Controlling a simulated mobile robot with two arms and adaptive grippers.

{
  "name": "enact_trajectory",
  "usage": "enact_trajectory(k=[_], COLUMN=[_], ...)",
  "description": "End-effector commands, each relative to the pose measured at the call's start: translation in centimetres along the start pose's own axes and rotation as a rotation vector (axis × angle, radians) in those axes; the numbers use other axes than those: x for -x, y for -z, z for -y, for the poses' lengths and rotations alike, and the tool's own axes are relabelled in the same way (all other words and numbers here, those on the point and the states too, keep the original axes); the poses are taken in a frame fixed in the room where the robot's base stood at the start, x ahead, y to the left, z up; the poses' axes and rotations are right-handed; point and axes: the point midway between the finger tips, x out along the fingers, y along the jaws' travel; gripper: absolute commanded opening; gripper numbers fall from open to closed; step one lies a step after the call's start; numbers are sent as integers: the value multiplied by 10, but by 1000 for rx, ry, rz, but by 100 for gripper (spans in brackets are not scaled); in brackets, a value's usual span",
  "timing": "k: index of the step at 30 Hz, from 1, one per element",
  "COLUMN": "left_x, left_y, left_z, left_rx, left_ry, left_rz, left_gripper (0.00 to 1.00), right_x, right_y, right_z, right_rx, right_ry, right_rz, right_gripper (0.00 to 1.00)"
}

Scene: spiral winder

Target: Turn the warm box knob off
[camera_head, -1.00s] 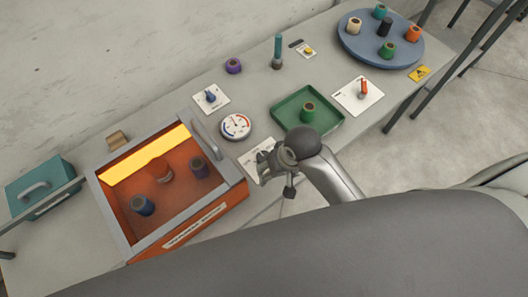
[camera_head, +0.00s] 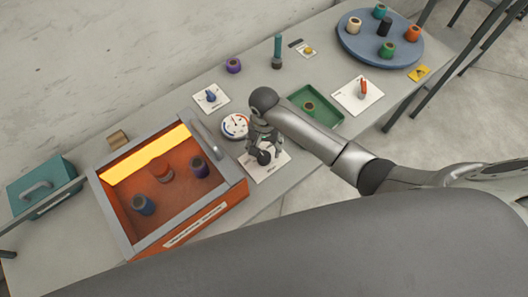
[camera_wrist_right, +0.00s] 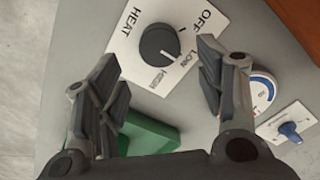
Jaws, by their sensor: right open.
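The warm box (camera_head: 200,222) is orange with a grey rim and a glowing strip inside, at the left in the head view. The HEAT plate (camera_head: 272,168) lies to its right, largely under my right gripper (camera_head: 262,147). In the right wrist view, a round dark knob (camera_wrist_right: 160,43) sits on the white plate (camera_wrist_right: 205,20) marked HEAT, OFF, LOW and HIGH. A pale mark on the knob is on the side near LOW and HIGH. My right gripper (camera_wrist_right: 156,52) is open, its fingers on either side of the knob's picture; contact cannot be told. My left gripper is not in view.
A round gauge (camera_head: 235,125) and a blue-knob plate (camera_head: 211,97) are close by. A green tray (camera_head: 328,118) lies beyond my right arm, near a red-lever plate (camera_head: 358,95). Several spools stand in the box and on the blue turntable (camera_head: 350,48).

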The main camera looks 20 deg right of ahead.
Motion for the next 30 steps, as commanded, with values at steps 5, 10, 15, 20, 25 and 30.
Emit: enact_trajectory(k=[5, 10, 15, 20, 25, 30], left_x=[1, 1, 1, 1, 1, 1], left_y=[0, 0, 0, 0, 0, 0], left_z=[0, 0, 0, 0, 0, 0], left_rx=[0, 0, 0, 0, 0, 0], left_ry=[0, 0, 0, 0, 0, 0], left_rz=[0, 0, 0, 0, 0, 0], left_gripper=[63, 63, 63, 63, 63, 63], right_x=[-30, -46, -52, -52, -52, -52], right_y=[0, 0, 0, 0, 0, 0], right_z=[0, 1, 1, 1, 0, 0], right_rx=[0, 2, 3, 3, 2, 2], right_ry=[-2, 0, 1, 1, 1, 1], right_rz=[1, 0, -1, -1, -1, -1], right_gripper=[63, 63, 63, 63, 47, 26])
